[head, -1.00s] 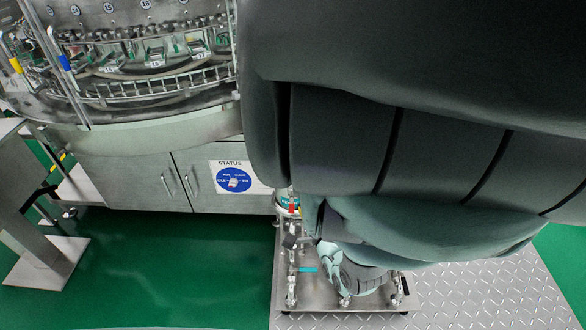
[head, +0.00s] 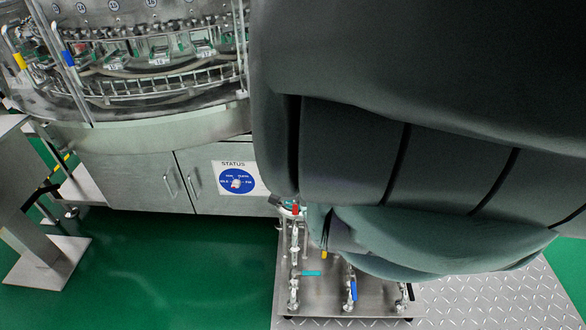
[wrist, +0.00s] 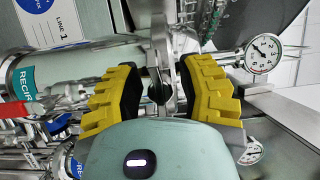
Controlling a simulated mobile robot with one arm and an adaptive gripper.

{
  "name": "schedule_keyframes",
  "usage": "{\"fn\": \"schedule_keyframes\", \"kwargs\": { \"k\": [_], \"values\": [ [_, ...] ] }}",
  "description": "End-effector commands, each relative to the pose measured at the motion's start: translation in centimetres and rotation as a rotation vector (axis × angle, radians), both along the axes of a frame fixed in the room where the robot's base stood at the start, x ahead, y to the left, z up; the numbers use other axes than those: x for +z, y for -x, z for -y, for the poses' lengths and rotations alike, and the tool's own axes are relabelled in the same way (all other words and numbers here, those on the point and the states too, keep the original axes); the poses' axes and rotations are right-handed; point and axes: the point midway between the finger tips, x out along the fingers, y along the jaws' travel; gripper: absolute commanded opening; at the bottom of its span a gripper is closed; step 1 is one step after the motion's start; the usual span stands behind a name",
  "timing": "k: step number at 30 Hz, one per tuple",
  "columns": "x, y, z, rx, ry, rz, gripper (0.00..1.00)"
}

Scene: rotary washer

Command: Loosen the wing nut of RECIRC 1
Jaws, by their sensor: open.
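In the wrist view, a steel cylindrical housing with a teal RECIRC label (wrist: 24,82) lies along the left side; its number is not readable. A sign reading LINE 1 (wrist: 62,32) is above it. My gripper (wrist: 163,88) is open, with its yellow ribbed fingers on either side of a narrow metal part (wrist: 160,60) with a dark centre. I cannot tell whether this part is the wing nut or whether the fingers touch it. In the head view my own arm hides the gripper and much of the piping.
A red handle (wrist: 14,109) and pipes are at the left of the wrist view, and a round gauge (wrist: 262,52) is at upper right. In the head view a steel skid (head: 325,288) carries valves, one with a blue handle (head: 353,289). Green floor (head: 180,265) is clear.

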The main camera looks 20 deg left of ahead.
Motion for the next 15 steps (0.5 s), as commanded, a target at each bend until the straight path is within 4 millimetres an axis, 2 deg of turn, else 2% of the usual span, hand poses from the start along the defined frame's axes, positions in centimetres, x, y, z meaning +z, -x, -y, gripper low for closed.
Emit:
{"fn": "schedule_keyframes", "kwargs": {
  "k": [7, 8, 15],
  "values": [
    [0.00, -0.03, -0.05, 0.000, 0.000, -0.001, 0.38],
    [-0.01, -0.02, -0.05, 0.000, 0.000, -0.001, 0.43],
    [-0.01, -0.02, -0.04, 0.000, 0.000, -0.001, 0.19]
  ]
}}
